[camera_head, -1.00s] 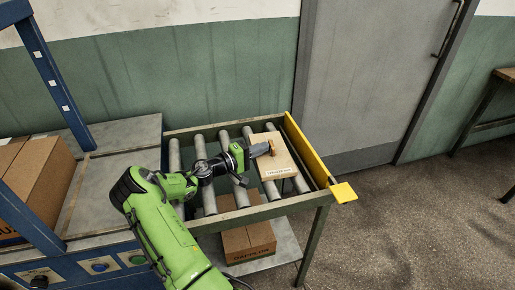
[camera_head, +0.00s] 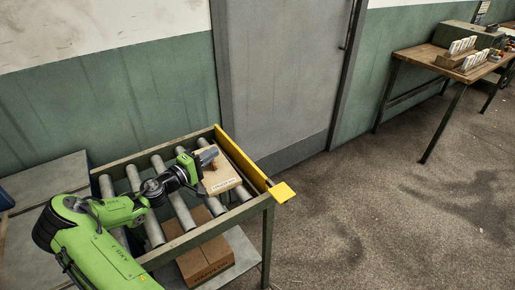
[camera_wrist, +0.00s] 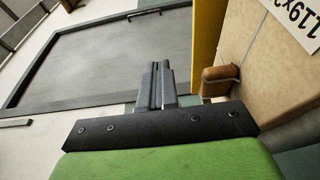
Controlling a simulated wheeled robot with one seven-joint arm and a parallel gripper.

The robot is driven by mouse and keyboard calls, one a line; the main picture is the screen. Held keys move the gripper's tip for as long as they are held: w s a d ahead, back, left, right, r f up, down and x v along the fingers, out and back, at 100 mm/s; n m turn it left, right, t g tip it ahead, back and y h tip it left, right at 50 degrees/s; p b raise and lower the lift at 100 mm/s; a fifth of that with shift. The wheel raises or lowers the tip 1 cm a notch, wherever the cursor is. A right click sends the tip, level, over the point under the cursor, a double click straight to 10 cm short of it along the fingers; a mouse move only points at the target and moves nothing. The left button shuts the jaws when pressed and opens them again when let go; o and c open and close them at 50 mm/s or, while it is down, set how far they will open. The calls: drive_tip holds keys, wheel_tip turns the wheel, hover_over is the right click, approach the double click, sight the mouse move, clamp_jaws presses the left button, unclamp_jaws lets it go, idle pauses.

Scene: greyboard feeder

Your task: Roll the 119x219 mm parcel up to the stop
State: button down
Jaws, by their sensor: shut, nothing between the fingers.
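The parcel (camera_head: 219,181) is a light cardboard box with a white label and a brown handle (camera_head: 213,164). It lies on the roller table, close beside the yellow stop (camera_head: 247,161); I cannot tell whether they touch. My gripper (camera_head: 208,156) is shut and empty, at the parcel's far side by the handle. In the wrist view the shut fingers (camera_wrist: 155,84) are left of the handle (camera_wrist: 220,80) and apart from it. The parcel (camera_wrist: 266,72) fills the right side there, its label partly cut off, with the yellow stop (camera_wrist: 206,45) behind the handle.
Bare grey rollers (camera_head: 146,210) lie left of the parcel in a green frame. A brown carton (camera_head: 205,259) sits on the shelf below. A grey door (camera_head: 275,80) stands behind. A wooden bench (camera_head: 428,59) is at the back right, with open floor before it.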

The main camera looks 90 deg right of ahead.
drive_tip(key=s+p, duration=0.1)
drive_tip(key=s, duration=1.4)
drive_tip(key=shift+s+d+p, duration=0.2)
drive_tip(key=shift+d+p, duration=0.1)
